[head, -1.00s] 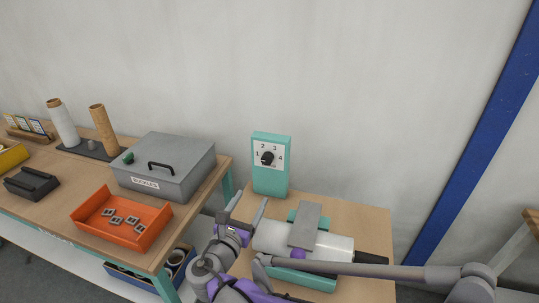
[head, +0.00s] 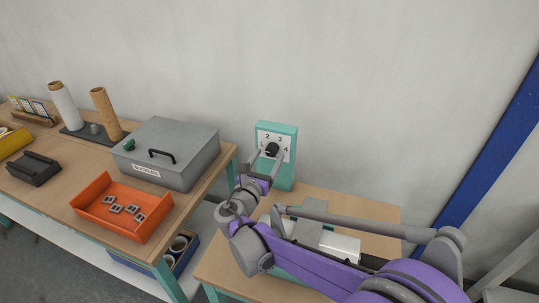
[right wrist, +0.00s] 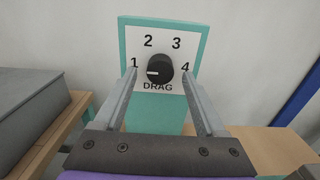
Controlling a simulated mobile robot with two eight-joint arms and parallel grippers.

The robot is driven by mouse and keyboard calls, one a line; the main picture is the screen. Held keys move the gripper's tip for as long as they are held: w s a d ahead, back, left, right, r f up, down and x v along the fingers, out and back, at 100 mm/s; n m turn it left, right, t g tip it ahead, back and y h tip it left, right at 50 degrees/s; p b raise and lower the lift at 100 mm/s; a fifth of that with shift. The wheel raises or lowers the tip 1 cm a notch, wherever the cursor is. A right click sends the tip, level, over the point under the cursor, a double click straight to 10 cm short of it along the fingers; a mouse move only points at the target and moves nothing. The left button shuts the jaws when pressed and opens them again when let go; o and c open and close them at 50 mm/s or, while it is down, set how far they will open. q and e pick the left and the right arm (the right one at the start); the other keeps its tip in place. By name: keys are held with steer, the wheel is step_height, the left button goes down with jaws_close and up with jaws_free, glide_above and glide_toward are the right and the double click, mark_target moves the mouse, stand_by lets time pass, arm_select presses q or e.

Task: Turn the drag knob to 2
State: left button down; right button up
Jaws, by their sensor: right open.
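The drag knob (head: 272,149) is a black round knob on a white dial plate numbered 1 to 4, set in a teal box (head: 283,171) standing on the small table. In the right wrist view the knob (right wrist: 159,69) has a pale pointer mark on its left side, pointing left, just below the 1. My right gripper (head: 265,160) is open in front of the dial. In the right wrist view its two fingers (right wrist: 163,80) stand to the left and right of the knob, apart from it in the picture. My left gripper is not in view.
On the workbench at left are a grey lidded box (head: 190,150), an orange tray (head: 95,190) with several buckles, and two upright tubes. A blue post (head: 487,150) stands at right.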

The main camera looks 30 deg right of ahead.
steer(key=shift+x, duration=1)
steer(key=shift+c, duration=0.3)
jaws_close()
